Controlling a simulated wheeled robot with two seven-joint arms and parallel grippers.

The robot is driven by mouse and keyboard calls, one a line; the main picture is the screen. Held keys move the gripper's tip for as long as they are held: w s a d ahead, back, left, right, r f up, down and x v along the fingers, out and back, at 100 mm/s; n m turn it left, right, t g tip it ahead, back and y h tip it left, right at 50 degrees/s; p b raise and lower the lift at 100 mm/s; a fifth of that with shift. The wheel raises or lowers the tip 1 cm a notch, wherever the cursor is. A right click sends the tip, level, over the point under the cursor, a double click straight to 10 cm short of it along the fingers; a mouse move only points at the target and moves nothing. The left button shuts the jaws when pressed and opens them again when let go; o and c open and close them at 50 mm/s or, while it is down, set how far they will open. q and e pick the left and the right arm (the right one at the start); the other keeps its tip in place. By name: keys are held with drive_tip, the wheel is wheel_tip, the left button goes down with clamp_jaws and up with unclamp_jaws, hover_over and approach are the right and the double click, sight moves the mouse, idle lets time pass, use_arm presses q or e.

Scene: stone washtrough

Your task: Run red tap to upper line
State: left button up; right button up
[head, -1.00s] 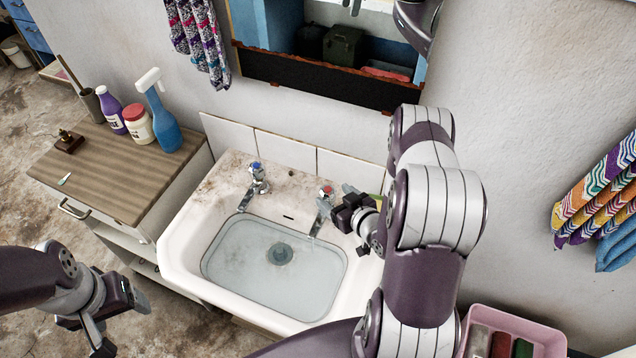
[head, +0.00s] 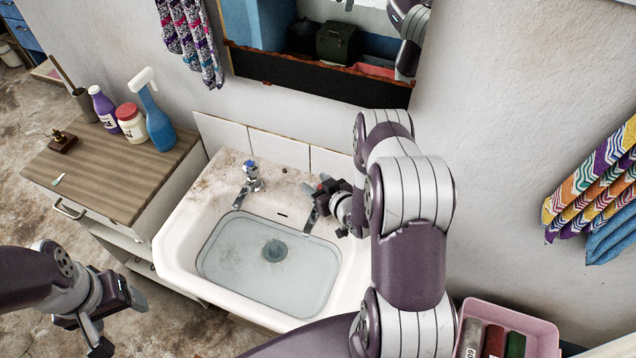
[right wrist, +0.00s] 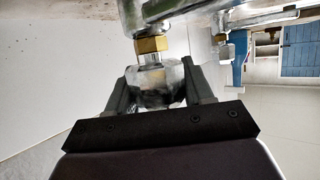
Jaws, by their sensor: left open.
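The washtrough basin (head: 180,240) holds clear, shallow-looking water (head: 225,262) over a dark drain (head: 275,250). I cannot make out any level lines. The red tap (head: 311,218) stands at the back right of the basin; its head is mostly hidden by my right gripper (head: 322,188). In the right wrist view the tap's clear handle (right wrist: 160,85) sits between the fingers of my right gripper (right wrist: 160,88), which appear to touch it on both sides. No stream is clearly visible. My left gripper (head: 118,318) is open and empty, left of the basin.
The blue tap (head: 251,180) stands at the back left. A wooden cabinet (head: 115,175) to the left carries a spray bottle (head: 158,125), a red-lidded jar (head: 132,125) and a purple bottle (head: 103,108). A pink tray (head: 535,325) lies at lower right. Towels (head: 600,195) hang on the right wall.

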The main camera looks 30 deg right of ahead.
drive_tip(key=shift+m+h, duration=0.3)
drive_tip(key=m+h, duration=0.1)
drive_tip(key=m+h+b, duration=0.1)
drive_tip(key=m+h, duration=0.1)
drive_tip(key=shift+d+h, duration=0.25)
drive_tip(key=shift+h, duration=0.15)
drive_tip(key=shift+d+m+g+h+b, duration=0.15)
drive_tip(key=shift+m+g+h+b, duration=0.2)
drive_tip(key=shift+m+h, duration=0.45)
drive_tip(key=shift+d+m+g+h+b, duration=0.1)
drive_tip(key=shift+m+g+h+b, duration=0.2)
drive_tip(key=shift+m+h, duration=0.45)
drive_tip(key=shift+r, duration=0.1)
drive_tip(key=o, duration=1)
drive_tip(key=shift+s, duration=0.1)
drive_tip(key=shift+c, duration=0.2)
